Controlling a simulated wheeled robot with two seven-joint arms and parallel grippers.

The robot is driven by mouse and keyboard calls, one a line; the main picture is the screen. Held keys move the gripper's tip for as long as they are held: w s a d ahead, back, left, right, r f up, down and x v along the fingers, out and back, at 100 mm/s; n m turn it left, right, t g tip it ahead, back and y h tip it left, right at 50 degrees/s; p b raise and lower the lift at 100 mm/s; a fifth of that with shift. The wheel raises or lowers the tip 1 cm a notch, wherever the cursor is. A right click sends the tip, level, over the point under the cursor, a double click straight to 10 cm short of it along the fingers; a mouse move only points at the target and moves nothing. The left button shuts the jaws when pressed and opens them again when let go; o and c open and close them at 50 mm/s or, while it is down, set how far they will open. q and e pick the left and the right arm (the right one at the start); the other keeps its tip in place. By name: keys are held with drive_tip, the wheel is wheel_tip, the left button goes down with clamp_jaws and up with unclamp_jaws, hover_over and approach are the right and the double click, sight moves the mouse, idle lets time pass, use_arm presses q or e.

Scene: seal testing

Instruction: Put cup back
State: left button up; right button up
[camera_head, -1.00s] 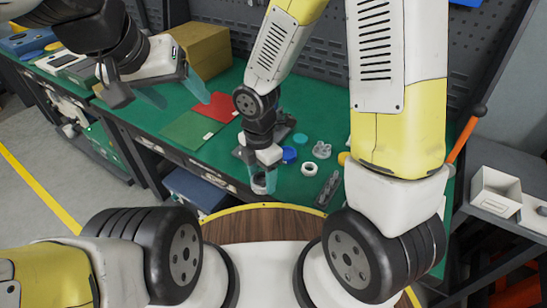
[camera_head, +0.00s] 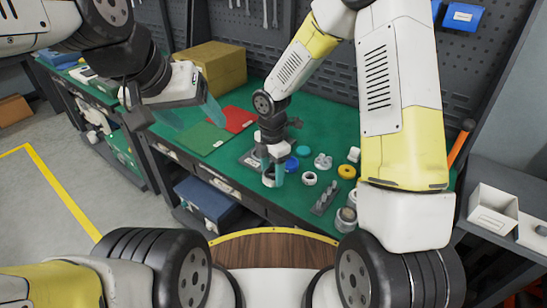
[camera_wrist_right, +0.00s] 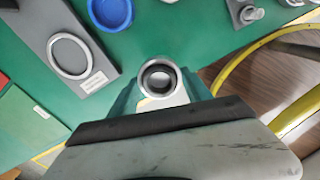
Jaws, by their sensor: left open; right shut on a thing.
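My right gripper (camera_head: 272,176) is shut on the cup (camera_head: 267,180), a small pale round cup, near the front edge of the green table. In the right wrist view the cup (camera_wrist_right: 160,79) is between the fingers, with its dark inside and paler bottom facing the camera. A grey labelled plate with a metal-rimmed round opening (camera_wrist_right: 70,56) lies to the left of the cup, apart from it. In the head view the gripper partly hides this plate. My left gripper (camera_head: 190,114) is open and empty, above the left part of the table.
A blue round cap (camera_wrist_right: 110,12) lies close beyond the cup. A white ring (camera_head: 310,178), a yellow ring (camera_head: 347,172) and a grey holder (camera_head: 325,194) are to the right. Green (camera_head: 202,138) and red (camera_head: 240,119) sheets lie left. A yellow-brown box (camera_head: 212,68) stands behind.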

drive_tip(key=shift+w+d+f, duration=0.1)
drive_tip(key=shift+w, duration=0.6)
drive_tip(key=shift+w+d+f, duration=0.1)
drive_tip(key=shift+w, duration=0.55)
drive_tip(key=shift+s+f, duration=0.1)
drive_tip(key=shift+f, duration=1.6)
drive_tip(key=o, duration=1.1)
drive_tip(key=shift+f, duration=0.15)
drive_tip(key=shift+c, duration=0.2)
